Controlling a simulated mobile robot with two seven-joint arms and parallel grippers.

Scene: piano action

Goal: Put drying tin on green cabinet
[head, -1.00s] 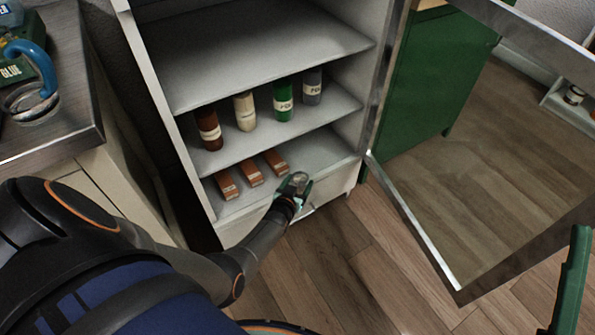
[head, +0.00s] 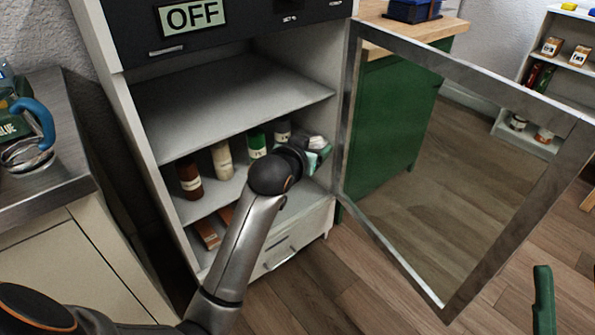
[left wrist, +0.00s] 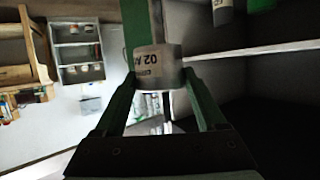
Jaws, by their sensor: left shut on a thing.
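My left gripper (head: 318,155) is shut on a small grey tin, the drying tin (left wrist: 158,68), in front of the white cabinet's shelves. In the left wrist view the tin has a label with dark print, partly readable as "02 A", and sits between the two green fingers. In the head view the tin (head: 312,142) is small and partly hidden by the gripper. The green cabinet (head: 400,115) with a wooden top stands to the right, behind the open glass door. One green finger of my right gripper (head: 543,300) shows at the lower right.
The metal-framed glass door (head: 395,245) stands open between the shelves and the room. Bottles (head: 222,160) and reddish-brown blocks (head: 206,235) stand on the shelves. A blue item (head: 413,10) is on the wooden top, with bare wood in front. A white shelf unit (head: 510,125) is far right.

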